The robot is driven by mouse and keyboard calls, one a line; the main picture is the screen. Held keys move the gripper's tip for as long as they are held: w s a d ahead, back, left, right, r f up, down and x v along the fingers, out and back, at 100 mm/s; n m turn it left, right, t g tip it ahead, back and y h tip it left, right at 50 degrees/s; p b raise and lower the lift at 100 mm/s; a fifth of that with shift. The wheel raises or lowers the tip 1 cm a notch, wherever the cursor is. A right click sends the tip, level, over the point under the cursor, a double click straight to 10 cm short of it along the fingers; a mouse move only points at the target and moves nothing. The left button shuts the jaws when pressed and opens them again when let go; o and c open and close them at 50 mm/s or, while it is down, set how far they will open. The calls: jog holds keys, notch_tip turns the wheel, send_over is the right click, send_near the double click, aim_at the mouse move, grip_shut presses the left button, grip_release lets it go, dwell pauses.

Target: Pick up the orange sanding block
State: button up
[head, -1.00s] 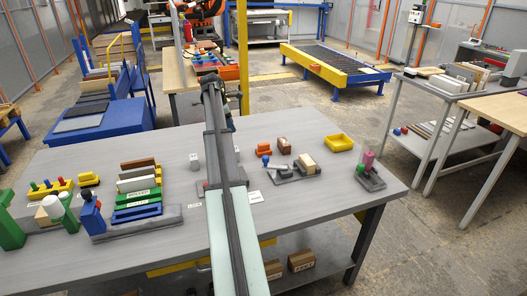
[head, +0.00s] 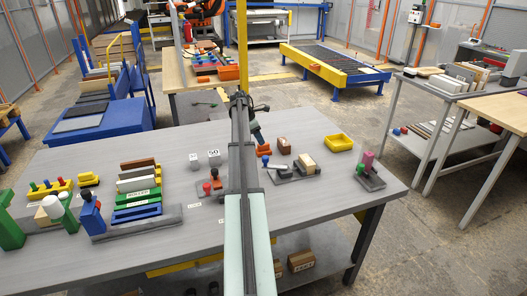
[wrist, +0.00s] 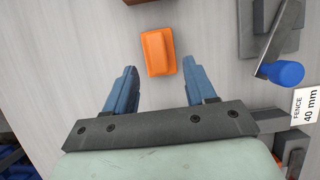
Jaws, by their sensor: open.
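The orange sanding block (wrist: 158,52) lies on the grey table in the wrist view, slightly beyond my fingertips and between their lines. It has a raised ridge on a flat base. In the head view it (head: 263,149) shows only as a small orange patch just below my gripper, largely covered. My gripper (wrist: 160,74) is open and empty, its two blue fingers apart on either side of the block's line. In the head view my gripper (head: 258,134) hangs over the right half of the table, tilted downward. I cannot tell its exact height above the block.
A clamp fixture with a blue knob (wrist: 283,73) stands right of the block. A brown block (head: 284,145) lies just beyond. A yellow tray (head: 339,143) is farther right. Coloured boards in a rack (head: 138,212) stand at left. A "FENCE 40 mm" label (wrist: 305,105) is at right.

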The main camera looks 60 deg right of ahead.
jog(key=shift+d+x, duration=0.15)
jog(key=shift+x, duration=1.25)
jog(key=shift+d+x, duration=0.15)
jog(key=shift+x, duration=1.25)
jog(key=shift+s+r, duration=0.1)
jog(key=shift+r, duration=0.05)
jog(key=c, duration=0.7)
jog(key=shift+r, duration=0.1)
notch_tip(320, 180, up, 10)
jog(key=shift+f, duration=0.1)
